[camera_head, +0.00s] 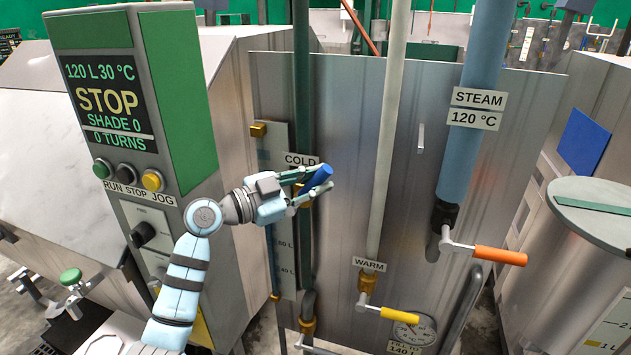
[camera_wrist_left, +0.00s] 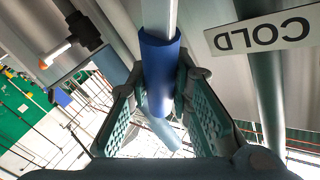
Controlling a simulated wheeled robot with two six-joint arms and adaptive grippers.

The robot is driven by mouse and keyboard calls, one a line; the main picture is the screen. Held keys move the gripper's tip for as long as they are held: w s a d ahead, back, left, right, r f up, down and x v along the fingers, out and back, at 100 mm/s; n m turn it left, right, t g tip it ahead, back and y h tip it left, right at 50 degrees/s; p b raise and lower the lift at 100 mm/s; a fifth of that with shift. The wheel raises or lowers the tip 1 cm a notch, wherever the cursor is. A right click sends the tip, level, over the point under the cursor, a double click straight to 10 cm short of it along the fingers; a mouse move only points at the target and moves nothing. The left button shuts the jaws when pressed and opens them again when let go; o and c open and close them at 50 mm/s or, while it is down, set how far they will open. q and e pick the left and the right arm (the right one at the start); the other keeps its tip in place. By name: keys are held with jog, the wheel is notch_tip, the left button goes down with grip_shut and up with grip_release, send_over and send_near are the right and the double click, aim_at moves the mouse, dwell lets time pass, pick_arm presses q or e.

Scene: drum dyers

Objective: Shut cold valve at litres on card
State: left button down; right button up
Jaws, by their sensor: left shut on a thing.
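The cold valve's blue lever handle (camera_head: 321,178) is by the COLD label (camera_head: 300,160) on the dark green pipe. My left gripper (camera_head: 316,184) is shut on this handle. In the left wrist view the blue handle (camera_wrist_left: 158,75) lies between the two ribbed fingers of my left gripper (camera_wrist_left: 160,112), and the COLD label (camera_wrist_left: 262,33) appears upside down. The level gauge (camera_head: 285,225) behind has marks for 80 L and 40 L; my gripper covers part of it. The display (camera_head: 98,98) reads 120 L 30 °C, STOP, SHADE 0, 0 TURNS. My right gripper is out of view.
The warm valve's yellow handle (camera_head: 399,313) and the steam valve's orange handle (camera_head: 500,256) stick out to the right. A grey drum (camera_head: 590,260) stands at far right.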

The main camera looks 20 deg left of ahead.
pick_arm(q)
jog(key=d+f+m+g+y, duration=0.1)
jog(key=d+f+m+y, duration=0.1)
jog(key=shift+d+f+m+g, duration=0.2)
jog(key=shift+m+g, duration=0.1)
jog(key=shift+m, duration=0.1)
jog(key=c, duration=1.4)
grip_release()
jog(key=shift+d, duration=0.1)
jog(key=shift+c, duration=0.2)
jog(key=v, duration=1.2)
